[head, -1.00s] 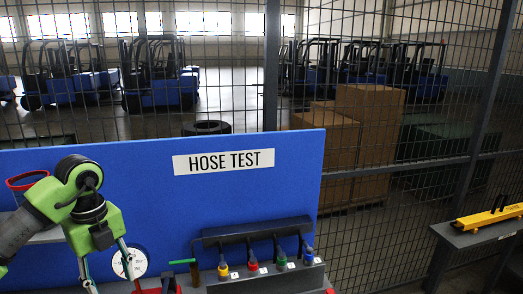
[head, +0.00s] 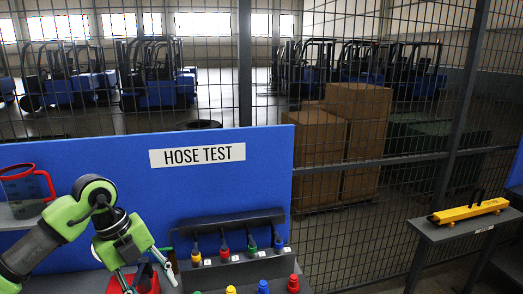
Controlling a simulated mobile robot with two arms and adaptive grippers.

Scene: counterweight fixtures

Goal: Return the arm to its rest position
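My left arm, green and dark grey, reaches in from the lower left in front of the blue HOSE TEST panel (head: 262,175). Its elbow is bent and its gripper (head: 148,283) points down at the bottom edge of the picture. The two fingers stand apart, with a red object (head: 147,284) showing behind and between them. I see nothing clearly held, though the fingertips are near the picture edge. My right gripper is not in view.
A dark rack with several coloured hose connectors (head: 224,250) stands right of the gripper. Coloured caps (head: 293,284) sit in front of it. A red-rimmed jug (head: 28,188) is at left. A yellow tool (head: 468,211) lies on a side bench (head: 440,234). Mesh fencing closes the back.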

